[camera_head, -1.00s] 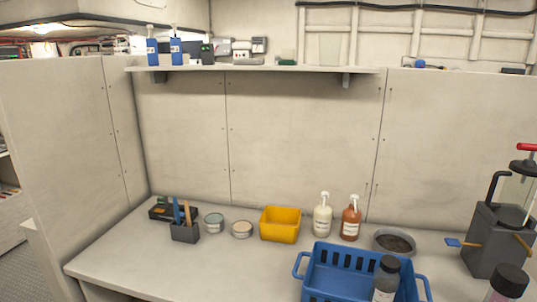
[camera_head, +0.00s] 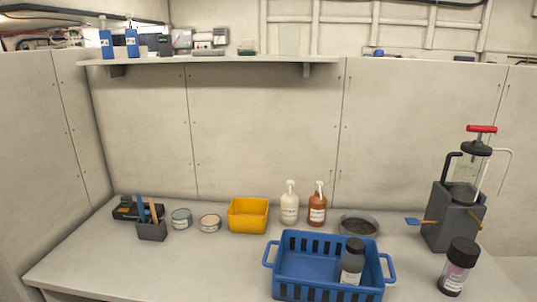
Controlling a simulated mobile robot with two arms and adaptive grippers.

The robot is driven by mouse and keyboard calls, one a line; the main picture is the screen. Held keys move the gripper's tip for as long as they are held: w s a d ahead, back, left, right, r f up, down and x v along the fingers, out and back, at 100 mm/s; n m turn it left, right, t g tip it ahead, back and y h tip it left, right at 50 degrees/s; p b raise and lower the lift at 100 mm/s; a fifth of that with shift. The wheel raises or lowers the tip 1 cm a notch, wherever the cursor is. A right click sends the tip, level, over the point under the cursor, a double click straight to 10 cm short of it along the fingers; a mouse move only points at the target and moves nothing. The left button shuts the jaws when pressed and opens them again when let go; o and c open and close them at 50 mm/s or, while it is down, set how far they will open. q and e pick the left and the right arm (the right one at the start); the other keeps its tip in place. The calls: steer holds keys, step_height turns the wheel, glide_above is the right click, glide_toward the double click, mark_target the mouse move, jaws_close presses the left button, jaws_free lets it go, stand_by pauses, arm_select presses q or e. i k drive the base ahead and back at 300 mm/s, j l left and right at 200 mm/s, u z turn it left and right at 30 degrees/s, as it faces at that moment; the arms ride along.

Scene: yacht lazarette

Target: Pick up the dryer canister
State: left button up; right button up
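Two dark canisters show, and I cannot tell from the labels which is the dryer canister. One dark grey canister (camera_head: 352,262) with a dark cap and a pale label stands upright in the blue basket (camera_head: 290,284), at its right side. The other canister (camera_head: 459,266) has a black lid and a pinkish label and stands on the bench at the right, outside the basket. Neither of my grippers is in view.
A yellow bin (camera_head: 248,216), a white pump bottle (camera_head: 289,206), an orange-brown pump bottle (camera_head: 317,208) and a grey bowl (camera_head: 358,226) stand behind the basket. A red-handled pump device (camera_head: 452,218) stands at the right. The bench (camera_head: 190,265) is clear at front left.

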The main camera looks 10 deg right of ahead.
mark_target(451, 281)
steer(key=z, duration=1.55)
steer(key=i+j+z, duration=0.15)
steer(key=z, duration=0.15)
steer(key=i+j+z, duration=0.15)
steer(key=j+z, duration=0.2)
